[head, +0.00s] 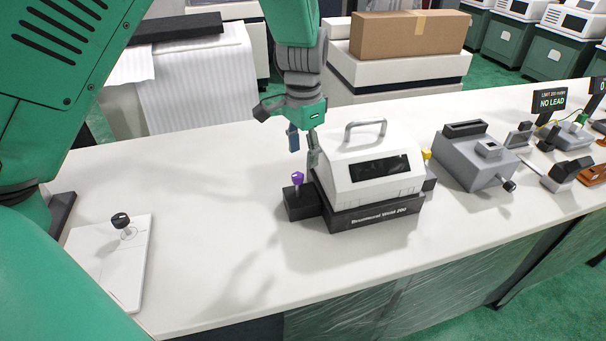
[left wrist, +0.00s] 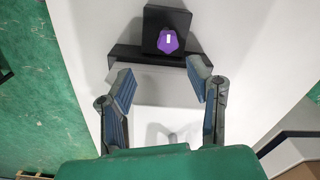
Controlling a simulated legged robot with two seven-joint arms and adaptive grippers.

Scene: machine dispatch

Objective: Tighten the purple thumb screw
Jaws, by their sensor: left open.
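The purple thumb screw (head: 297,178) stands upright on a black block (head: 301,205) at the left end of the white machine (head: 370,168). In the left wrist view the purple screw (left wrist: 168,41) lies beyond the fingertips, not between them, with a white mark on its top. My left gripper (head: 303,148) is open and empty, pointing down above the machine's left end, behind and slightly right of the screw. The left wrist view shows both fingers (left wrist: 161,83) spread wide, apart from the screw. My right gripper is out of view.
A yellow screw (head: 427,155) is at the machine's right end, and a handle (head: 366,127) rises from its top. A grey device (head: 475,158) stands to the right. A white plate (head: 112,262) with a black knob lies left. The table between is clear.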

